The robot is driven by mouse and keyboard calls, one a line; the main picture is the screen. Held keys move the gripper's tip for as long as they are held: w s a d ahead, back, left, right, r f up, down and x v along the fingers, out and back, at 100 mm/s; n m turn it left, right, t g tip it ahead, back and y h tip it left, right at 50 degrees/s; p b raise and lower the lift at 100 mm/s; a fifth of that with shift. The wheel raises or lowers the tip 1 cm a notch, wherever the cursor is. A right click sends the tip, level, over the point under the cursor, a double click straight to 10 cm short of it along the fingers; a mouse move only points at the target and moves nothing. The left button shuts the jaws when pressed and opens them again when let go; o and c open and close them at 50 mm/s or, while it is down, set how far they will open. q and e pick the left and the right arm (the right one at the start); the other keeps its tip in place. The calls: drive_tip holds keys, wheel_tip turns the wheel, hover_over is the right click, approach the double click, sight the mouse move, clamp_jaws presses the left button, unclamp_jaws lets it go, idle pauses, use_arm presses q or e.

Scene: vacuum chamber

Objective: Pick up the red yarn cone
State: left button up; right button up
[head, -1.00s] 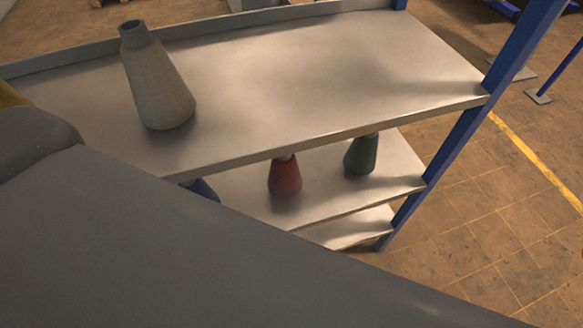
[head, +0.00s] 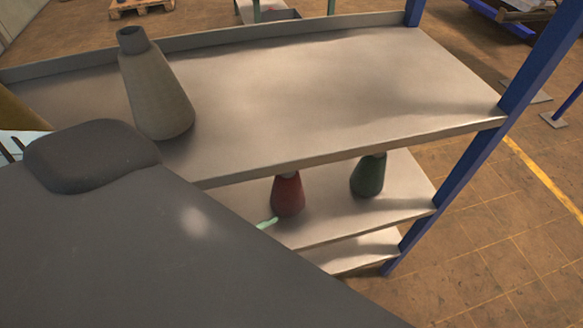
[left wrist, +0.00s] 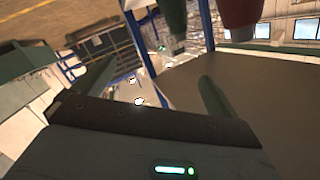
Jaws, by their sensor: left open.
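The red yarn cone (head: 288,196) stands upright on the middle shelf, its tip partly covered by the top shelf's front edge. A pale green fingertip of my left gripper (head: 267,223) shows just left of its base; the rest is hidden behind my arm. I cannot tell if it touches the cone. In the left wrist view the picture is turned over, and the red cone (left wrist: 240,12) hangs at the top edge, beyond the fingers. My left gripper (left wrist: 155,74) is open there with nothing between its fingers. My right gripper is not in view.
A green cone (head: 368,177) stands right of the red one, also seen in the left wrist view (left wrist: 173,18). A grey cone (head: 158,92) stands on the top shelf (head: 300,85), which overhangs the middle shelf. A blue post (head: 470,150) bounds the right side.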

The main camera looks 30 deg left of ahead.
use_arm(q)
drive_tip(key=d+r+m+g+h+b, duration=0.2)
drive_tip(key=d+r+m+h, duration=0.35)
drive_tip(key=m+h, duration=0.4)
drive_tip(key=m+g+y+b, duration=0.5)
drive_tip(key=m+g+y, duration=0.2)
drive_tip(key=m+y, duration=0.8)
approach(280, 194)
drive_tip(key=s+f, duration=0.4)
drive_tip(key=w+b, duration=0.4)
drive_tip(key=b, duration=0.1)
drive_tip(key=w+b, duration=0.2)
drive_tip(key=shift+w+a+f+b, duration=0.1)
drive_tip(key=shift+w+f+b, duration=0.1)
drive_tip(key=shift+f+b, duration=0.15)
drive_tip(key=shift+w, duration=0.2)
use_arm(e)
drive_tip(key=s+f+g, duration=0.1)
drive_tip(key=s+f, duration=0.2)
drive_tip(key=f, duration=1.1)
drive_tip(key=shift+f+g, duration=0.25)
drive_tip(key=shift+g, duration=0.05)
use_arm(q)
drive_tip(key=shift+w+r, duration=0.1)
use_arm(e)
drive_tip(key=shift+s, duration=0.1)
